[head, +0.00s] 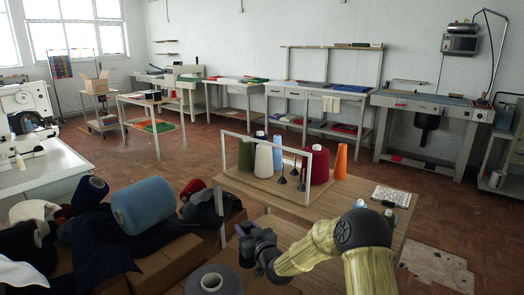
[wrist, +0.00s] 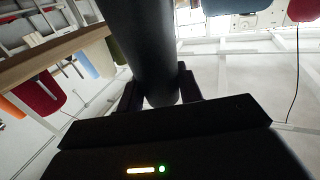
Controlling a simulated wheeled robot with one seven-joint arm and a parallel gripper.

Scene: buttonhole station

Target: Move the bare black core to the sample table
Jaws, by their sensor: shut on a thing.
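My gripper (wrist: 162,88) is shut on a smooth dark core (wrist: 160,45), which stands out between the two fingers in the wrist view. No thread shows on the part of the core in view. In the head view my gripper (head: 246,242) is near the left front edge of a wooden table (head: 385,225), and the core cannot be made out clearly there. This table carries several thread cones, among them a white cone (head: 263,160), a dark red cone (head: 320,163) and an orange cone (head: 341,161). I cannot tell which table is the sample table.
A white upright frame (head: 265,140) stands on the wooden table. Boxes with dark cloth and a large blue spool (head: 145,205) lie at left. A grey spool (head: 211,281) is at the bottom.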

